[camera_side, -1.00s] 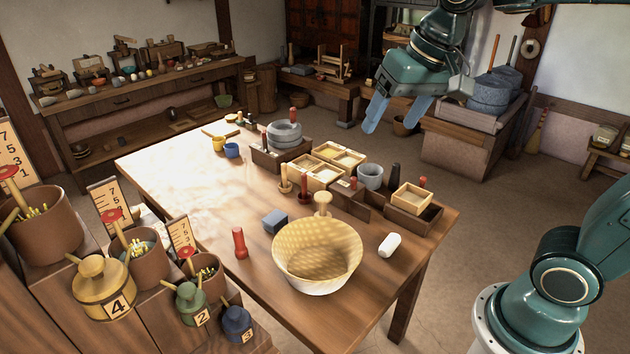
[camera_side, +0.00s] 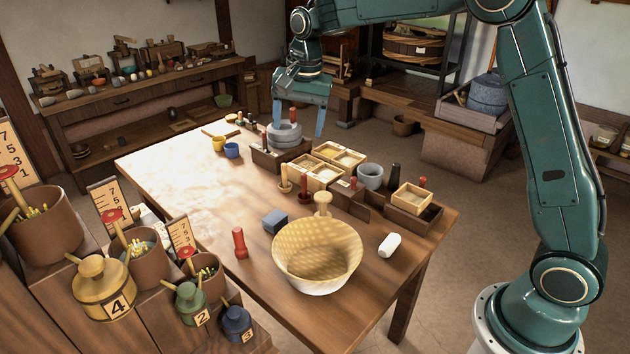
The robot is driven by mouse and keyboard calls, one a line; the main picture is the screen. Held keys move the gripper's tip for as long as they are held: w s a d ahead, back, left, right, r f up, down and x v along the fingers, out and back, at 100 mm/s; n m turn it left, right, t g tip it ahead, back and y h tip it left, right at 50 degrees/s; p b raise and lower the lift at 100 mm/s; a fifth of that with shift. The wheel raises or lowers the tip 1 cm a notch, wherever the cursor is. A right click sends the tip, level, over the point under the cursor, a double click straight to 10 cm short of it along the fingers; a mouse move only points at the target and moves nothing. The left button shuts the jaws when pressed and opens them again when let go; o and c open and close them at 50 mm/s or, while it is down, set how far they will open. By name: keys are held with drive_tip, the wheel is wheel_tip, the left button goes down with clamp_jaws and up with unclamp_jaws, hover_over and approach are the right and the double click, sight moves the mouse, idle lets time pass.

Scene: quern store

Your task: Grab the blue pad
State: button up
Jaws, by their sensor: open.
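The blue pad (camera_side: 275,222) looks like a small grey-blue block. It lies on the wooden table (camera_side: 180,180), just left of and behind the large woven basket (camera_side: 317,262). My gripper (camera_side: 299,124) is open with its two blue fingers pointing down. It is over the far part of the table, near the grey stone rings (camera_side: 285,139), well behind and above the blue pad.
A red peg (camera_side: 239,243) stands left of the pad. Behind the pad are wooden pegs (camera_side: 285,180), light wooden trays (camera_side: 318,172) and a grey cup (camera_side: 370,176). A white cylinder (camera_side: 389,245) lies right of the basket. The table's left half is mostly clear.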

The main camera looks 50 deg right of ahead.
drive_tip(key=w+f+m+g, duration=0.1)
drive_tip(key=w+f+m, duration=0.2)
drive_tip(key=w+f, duration=0.5)
drive_tip(key=m+g, duration=0.1)
drive_tip(key=m, duration=0.2)
hover_over(275, 217)
wheel_tip(275, 217, down, 12)
drive_tip(key=shift+s, duration=0.1)
drive_tip(key=shift+f, duration=4.25)
drive_tip(key=shift+f, duration=0.15)
drive_tip(key=shift+a+f, duration=0.1)
drive_tip(key=shift+f, duration=2.35)
drive_tip(key=shift+c, duration=0.4)
drive_tip(key=c, duration=1)
